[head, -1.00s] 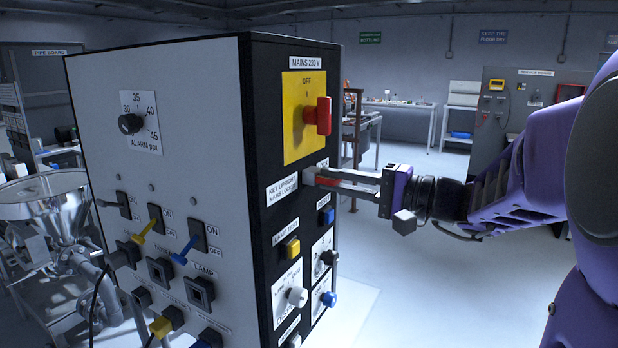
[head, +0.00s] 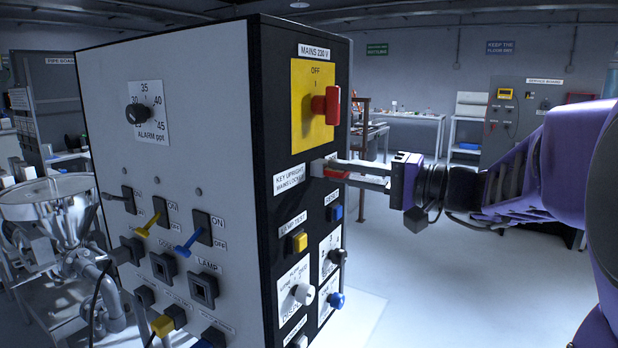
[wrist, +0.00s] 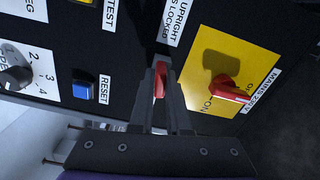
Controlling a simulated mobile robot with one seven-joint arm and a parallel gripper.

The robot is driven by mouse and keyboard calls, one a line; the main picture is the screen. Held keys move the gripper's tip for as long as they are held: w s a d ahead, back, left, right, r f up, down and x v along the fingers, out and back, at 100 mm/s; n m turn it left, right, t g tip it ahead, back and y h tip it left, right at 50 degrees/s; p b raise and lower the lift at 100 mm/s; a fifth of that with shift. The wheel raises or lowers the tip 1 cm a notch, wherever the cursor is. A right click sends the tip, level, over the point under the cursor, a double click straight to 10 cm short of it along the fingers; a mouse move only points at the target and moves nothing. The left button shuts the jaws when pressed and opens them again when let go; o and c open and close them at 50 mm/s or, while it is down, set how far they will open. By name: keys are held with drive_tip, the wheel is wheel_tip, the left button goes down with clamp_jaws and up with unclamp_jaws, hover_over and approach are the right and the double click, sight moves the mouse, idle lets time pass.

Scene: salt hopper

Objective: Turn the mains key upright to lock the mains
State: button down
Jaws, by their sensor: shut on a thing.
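The mains key (wrist: 160,80) is a small red key on the black side face of the control cabinet, below the yellow mains plate. My gripper (wrist: 160,100) is shut on it, one finger on each side, and the key's red also shows between the fingers in the head view (head: 335,173). In the head view the gripper reaches in level from the right. The label beside it reads "KEY UPRIGHT MAINS LOCKED" (head: 290,180). The key's exact angle is hard to tell, since the fingers partly cover it. The red mains switch handle (head: 328,105) sits above on its yellow plate (head: 312,75).
Below the key are a yellow lamp test button (head: 299,242), a blue reset button (head: 336,212) and several knobs. The white front panel (head: 200,90) has toggles and an alarm dial. A metal hopper (head: 50,205) stands at the left. The floor at right is clear.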

drive_tip(key=shift+f+n+b, duration=0.15)
drive_tip(key=shift+n+b, duration=0.45)
drive_tip(key=shift+b, duration=0.2)
drive_tip(key=shift+n, duration=0.3)
drive_tip(key=shift+n, duration=2)
drive_tip(key=n, duration=0.2)
drive_tip(key=shift+n, duration=1)
